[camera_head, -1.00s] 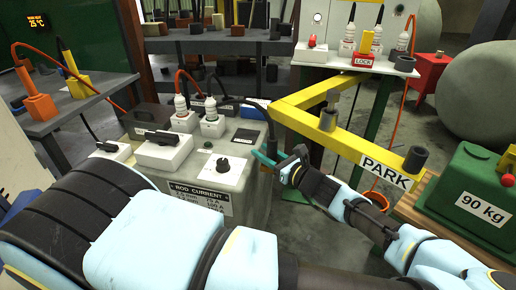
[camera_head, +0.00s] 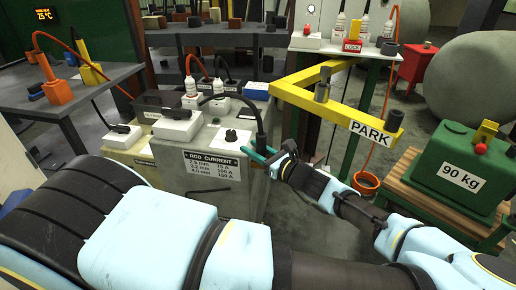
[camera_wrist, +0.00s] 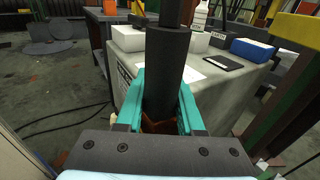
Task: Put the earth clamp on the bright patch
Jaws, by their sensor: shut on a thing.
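My gripper (camera_head: 262,156), with teal fingers, is shut on a black cylindrical handle (camera_head: 261,140) at the right front corner of the grey machine. In the wrist view the handle (camera_wrist: 165,75) stands upright between the fingers (camera_wrist: 160,115), with an orange-brown part (camera_wrist: 160,127) low between them. It looks like the earth clamp, but its jaws are hidden. A black cable (camera_head: 240,100) arches from its top toward the machine. I cannot pick out the bright patch in either view.
The grey machine (camera_head: 180,178) with a rod current label stands close to my gripper. A yellow PARK arm (camera_head: 345,117) reaches out at the right. A green 90 kg weight (camera_head: 465,150) stands on a wooden bench. Black cables (camera_wrist: 65,122) lie on the floor.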

